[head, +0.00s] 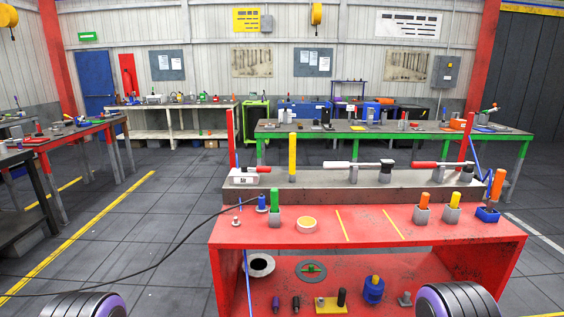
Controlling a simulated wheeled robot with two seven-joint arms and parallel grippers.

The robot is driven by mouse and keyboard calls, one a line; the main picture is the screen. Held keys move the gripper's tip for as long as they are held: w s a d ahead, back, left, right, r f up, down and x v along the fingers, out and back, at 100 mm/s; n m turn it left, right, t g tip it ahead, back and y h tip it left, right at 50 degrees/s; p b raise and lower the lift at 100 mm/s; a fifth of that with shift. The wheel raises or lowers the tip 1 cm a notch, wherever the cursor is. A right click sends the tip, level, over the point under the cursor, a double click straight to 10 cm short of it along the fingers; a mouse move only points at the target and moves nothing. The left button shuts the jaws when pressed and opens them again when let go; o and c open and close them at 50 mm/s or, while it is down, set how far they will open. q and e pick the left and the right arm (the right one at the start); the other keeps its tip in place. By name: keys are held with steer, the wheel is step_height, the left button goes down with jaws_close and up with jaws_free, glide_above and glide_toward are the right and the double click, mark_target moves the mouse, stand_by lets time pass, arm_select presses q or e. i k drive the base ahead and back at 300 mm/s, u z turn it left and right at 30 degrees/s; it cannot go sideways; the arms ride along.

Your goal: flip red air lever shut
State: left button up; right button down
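A red bench (385,232) stands in front of me with a grey raised ledge (325,190) along its back. A small red lever (259,169) sits on a pale block (243,177) at the left end of the ledge; it looks about level, and its exact setting is too small to tell. Neither of my grippers is in view; only rounded dark parts of my arms show at the bottom edge.
A yellow post (292,157) stands on the ledge. A dark cable trails left. The bench's middle front is clear.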

mark_target(244, 168)
steer(key=z, duration=1.5)
steer(key=i, duration=2.25)
steer(key=u, duration=3.5)
